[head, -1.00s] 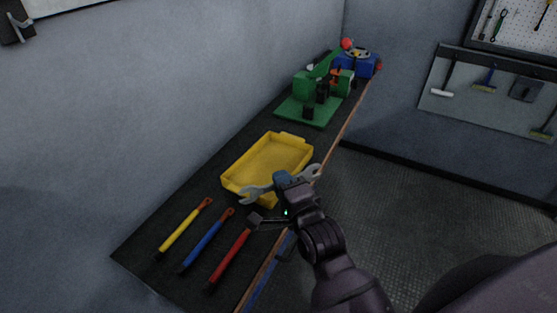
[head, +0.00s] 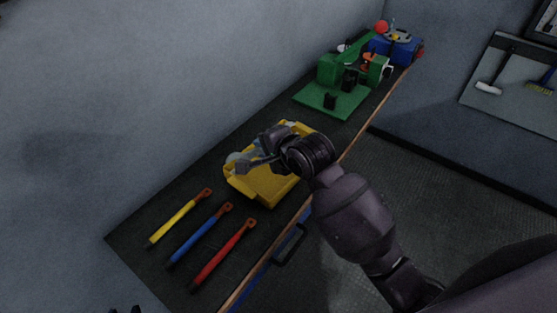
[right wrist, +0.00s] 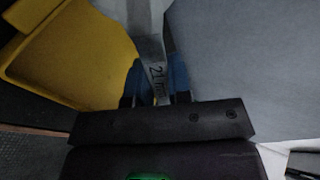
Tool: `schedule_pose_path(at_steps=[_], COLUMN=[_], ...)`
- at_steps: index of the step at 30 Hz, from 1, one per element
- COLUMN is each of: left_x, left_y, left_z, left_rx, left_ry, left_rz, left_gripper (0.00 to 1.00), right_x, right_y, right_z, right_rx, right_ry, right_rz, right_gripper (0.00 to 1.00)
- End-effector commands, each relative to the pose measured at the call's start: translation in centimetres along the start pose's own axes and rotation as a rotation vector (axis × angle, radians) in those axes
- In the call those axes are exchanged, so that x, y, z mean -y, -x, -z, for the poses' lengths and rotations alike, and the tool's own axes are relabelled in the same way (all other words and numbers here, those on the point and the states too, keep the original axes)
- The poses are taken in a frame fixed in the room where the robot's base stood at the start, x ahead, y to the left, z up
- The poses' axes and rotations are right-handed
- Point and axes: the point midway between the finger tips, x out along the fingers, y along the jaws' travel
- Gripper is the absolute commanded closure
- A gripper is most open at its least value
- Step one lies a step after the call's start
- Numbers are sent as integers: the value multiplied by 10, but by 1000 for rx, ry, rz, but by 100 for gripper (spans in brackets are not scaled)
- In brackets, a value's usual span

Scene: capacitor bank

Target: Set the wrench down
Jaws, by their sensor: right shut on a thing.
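My right gripper (head: 266,146) is over the yellow tray (head: 270,199) in the head view. It is shut on the grey wrench, whose open jaw end (head: 236,160) sticks out to the left near the tray's far left wall. In the right wrist view the wrench's shank (right wrist: 152,55), marked 21mm, stands between the blue fingers (right wrist: 156,82). The tray's yellow wall (right wrist: 85,60) is at the left of that view. The wrench looks above the tray; whether it touches it is unclear. The other end of the wrench is hidden. My left gripper is not clearly seen.
Yellow (head: 178,219), blue (head: 198,236) and red (head: 223,256) handled tools lie on the dark bench in front of the tray. A green fixture (head: 340,90) and a blue device (head: 397,47) stand behind it. The wall runs along the bench's left side.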

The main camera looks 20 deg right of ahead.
Motion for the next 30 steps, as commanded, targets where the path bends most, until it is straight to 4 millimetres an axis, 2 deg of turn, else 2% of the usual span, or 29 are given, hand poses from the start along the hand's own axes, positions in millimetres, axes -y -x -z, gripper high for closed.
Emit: schedule_pose_path(at_steps=[1, 5, 10, 14, 18, 21, 25, 28, 30], left_x=[0, 1, 2, 2, 2, 3, 3, 3, 2], left_y=[1, 4, 6, 7, 10, 11, 11, 12, 11], left_z=[0, -1, -3, -2, 0, 0, 0, -1, -1], left_rx=[3, 10, 19, 23, 25, 26, 27, 28, 28], left_ry=[0, -1, -1, -1, -1, -1, 0, 0, 0], left_rz=[0, 1, 2, 2, 2, 2, 2, 2, 2], left_gripper=[57, 57, 57, 57, 57, 57, 57, 57, 57], right_x=[8, 13, 20, 30, 46, 58, 66, 62, 51], right_y=[-4, -10, -9, 2, 24, 40, 52, 51, 46], right_z=[-2, -7, -1, 15, 42, 60, 71, 73, 73], right_rx=[22, 68, 100, 105, 98, 93, 92, 95, 97], right_ry=[27, 69, 121, 153, 169, 171, 168, 166, 164], right_rz=[-61, -247, -499, -699, -878, -963, -1015, -1028, -1031], right_gripper=[100, 100, 100, 100, 100, 100, 100, 100, 100])
